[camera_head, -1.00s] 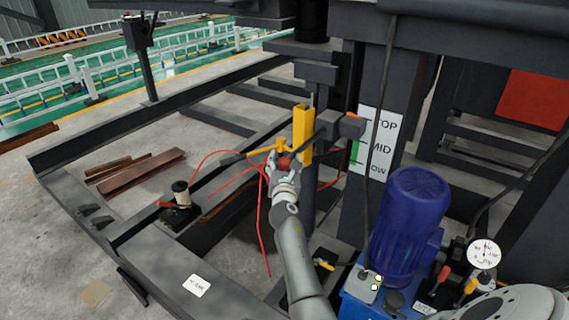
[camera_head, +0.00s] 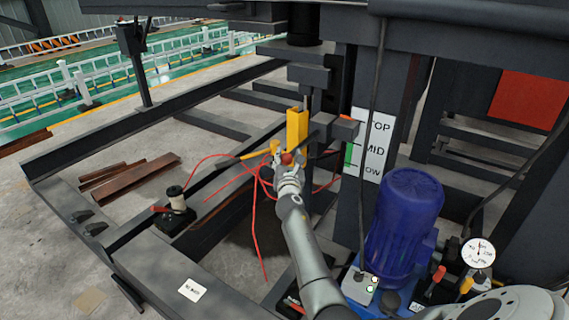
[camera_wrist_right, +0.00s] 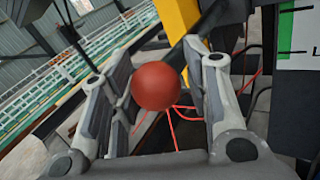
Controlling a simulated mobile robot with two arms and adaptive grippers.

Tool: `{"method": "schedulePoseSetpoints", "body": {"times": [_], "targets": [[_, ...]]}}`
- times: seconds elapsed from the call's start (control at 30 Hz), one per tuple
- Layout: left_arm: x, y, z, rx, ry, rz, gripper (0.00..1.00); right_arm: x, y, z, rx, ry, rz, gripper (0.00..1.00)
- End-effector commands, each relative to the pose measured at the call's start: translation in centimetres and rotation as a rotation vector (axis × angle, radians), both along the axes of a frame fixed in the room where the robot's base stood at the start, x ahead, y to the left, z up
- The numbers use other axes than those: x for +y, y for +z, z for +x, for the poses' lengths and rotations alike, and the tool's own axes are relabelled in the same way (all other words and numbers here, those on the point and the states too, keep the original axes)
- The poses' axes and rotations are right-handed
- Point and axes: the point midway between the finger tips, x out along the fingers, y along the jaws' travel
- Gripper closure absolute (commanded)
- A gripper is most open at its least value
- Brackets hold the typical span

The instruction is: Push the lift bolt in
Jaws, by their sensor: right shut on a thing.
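The lift bolt's red ball knob (camera_head: 287,158) is in front of the yellow upright bracket (camera_head: 297,128). In the right wrist view the knob (camera_wrist_right: 156,86) sits between the two fingers. My right gripper (camera_head: 285,165) is shut on this knob, at the lower end of the bracket. The yellow bracket (camera_wrist_right: 178,22) also rises behind the knob in the wrist view. My left gripper is not in view.
A TOP/MID/LOW level board (camera_head: 372,145) stands just right of the bracket. Red cables (camera_head: 255,215) hang below my right gripper. A blue motor (camera_head: 402,225), a pressure gauge (camera_head: 478,252) and levers stand at lower right. Dark frame beams surround the arm.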

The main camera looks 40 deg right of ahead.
Motion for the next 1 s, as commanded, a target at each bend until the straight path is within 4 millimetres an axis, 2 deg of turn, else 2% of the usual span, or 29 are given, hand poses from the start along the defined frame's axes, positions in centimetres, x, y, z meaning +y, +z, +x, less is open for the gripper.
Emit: {"method": "schedulePoseSetpoints", "body": {"times": [0.03, 0.27, 0.3, 0.37, 1.0], "targets": [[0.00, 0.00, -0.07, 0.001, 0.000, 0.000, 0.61, 0.18, 0.57, 0.31, -0.011, 0.009, -0.004, 1.00], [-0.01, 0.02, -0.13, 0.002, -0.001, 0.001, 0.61, 0.15, 0.76, 0.31, -0.013, 0.009, -0.004, 1.00], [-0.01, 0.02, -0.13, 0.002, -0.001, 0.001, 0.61, 0.14, 0.78, 0.31, -0.014, 0.008, -0.004, 0.52], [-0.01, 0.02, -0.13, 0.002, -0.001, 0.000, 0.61, 0.13, 0.79, 0.30, -0.014, 0.007, -0.004, 0.44], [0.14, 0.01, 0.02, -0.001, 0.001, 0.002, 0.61, 0.06, 0.28, -0.23, -0.005, 0.000, -0.003, 0.43]]}}
